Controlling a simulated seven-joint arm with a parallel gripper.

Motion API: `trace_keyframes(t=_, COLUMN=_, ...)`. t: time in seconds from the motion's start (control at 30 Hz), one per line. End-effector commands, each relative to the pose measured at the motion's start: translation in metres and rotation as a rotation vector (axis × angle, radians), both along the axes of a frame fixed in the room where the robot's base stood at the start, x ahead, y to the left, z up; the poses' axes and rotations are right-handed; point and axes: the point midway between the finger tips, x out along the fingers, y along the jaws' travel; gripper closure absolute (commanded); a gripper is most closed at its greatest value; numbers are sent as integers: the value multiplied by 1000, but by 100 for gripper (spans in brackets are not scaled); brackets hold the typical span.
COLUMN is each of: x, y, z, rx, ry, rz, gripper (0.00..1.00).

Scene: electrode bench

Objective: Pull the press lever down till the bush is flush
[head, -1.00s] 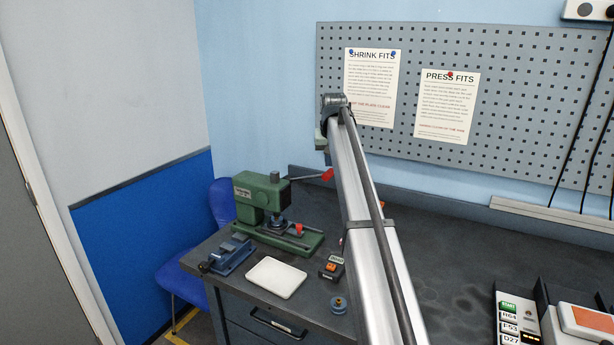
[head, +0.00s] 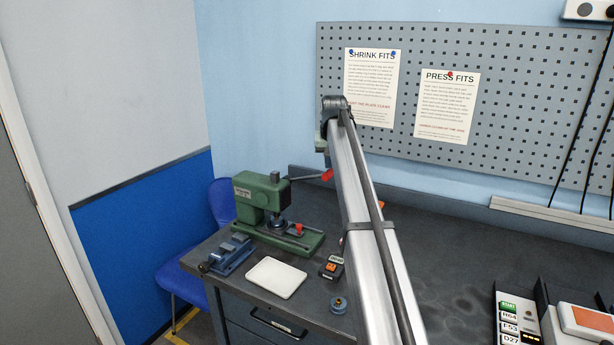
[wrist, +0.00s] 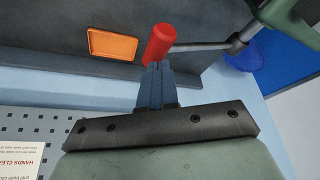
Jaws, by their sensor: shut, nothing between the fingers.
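The green press (head: 262,198) stands at the back left of the bench. Its lever (head: 305,178) reaches right and ends in a red grip (head: 327,175). In the wrist view the red grip (wrist: 160,43) lies just beyond the tips of my gripper (wrist: 157,66). My gripper is shut and holds nothing; whether its tips touch the grip I cannot tell. In the head view my gripper is hidden behind my arm. A dark round part (head: 277,223) sits under the press ram, and a small red part (head: 298,229) is beside it. I cannot make out how the bush sits.
A blue vice (head: 231,256), a white tray (head: 276,278), a small box with orange buttons (head: 332,267) and a blue round piece (head: 338,305) are in front of the press. An orange tray (wrist: 112,43) shows in the wrist view. The bench right of my arm is largely clear.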

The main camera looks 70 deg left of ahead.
Motion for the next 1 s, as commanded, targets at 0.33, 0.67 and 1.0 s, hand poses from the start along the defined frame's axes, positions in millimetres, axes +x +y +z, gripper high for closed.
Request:
trace_keyframes(t=0.33, x=0, y=0, z=-9, rx=0, ry=0, rz=0, gripper=100)
trace_keyframes(t=0.67, x=1, y=0, z=-15, rx=-27, ry=7, rz=0, gripper=100)
trace_keyframes(t=1.0, x=3, y=-2, z=-26, rx=-72, ry=19, rz=0, gripper=100)
